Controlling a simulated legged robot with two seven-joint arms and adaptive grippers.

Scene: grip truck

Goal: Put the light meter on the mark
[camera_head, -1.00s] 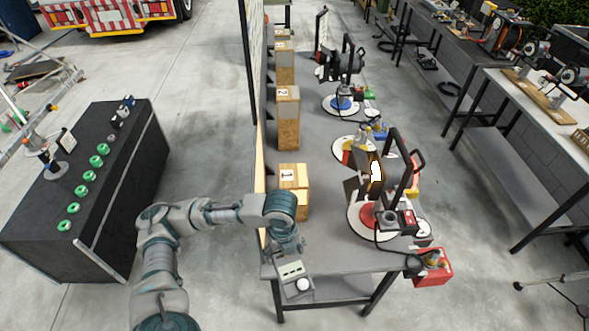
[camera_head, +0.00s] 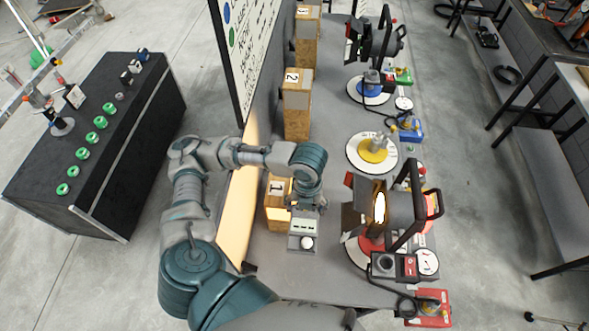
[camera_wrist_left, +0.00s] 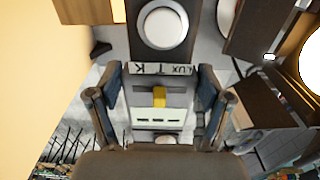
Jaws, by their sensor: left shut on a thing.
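The light meter (camera_head: 303,229) is a grey box with a pale panel and a white round dome. My left gripper (camera_head: 305,204) is shut on it and holds it over the near part of the grey table, between the number 1 block and the lit lamp. In the left wrist view the fingers (camera_wrist_left: 158,98) are on both sides of the meter body (camera_wrist_left: 160,113), and its white dome (camera_wrist_left: 163,26) is at the top. I cannot make out which spot is the mark. My right gripper is not in view.
The lit lamp (camera_head: 407,208) stands on a red-and-white disc right of the meter. The number 1 block (camera_head: 276,212) is close at left. A yellow disc (camera_head: 381,155) lies farther back. A tall board (camera_head: 253,50) borders the table's left side. A red box (camera_head: 434,309) is at front right.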

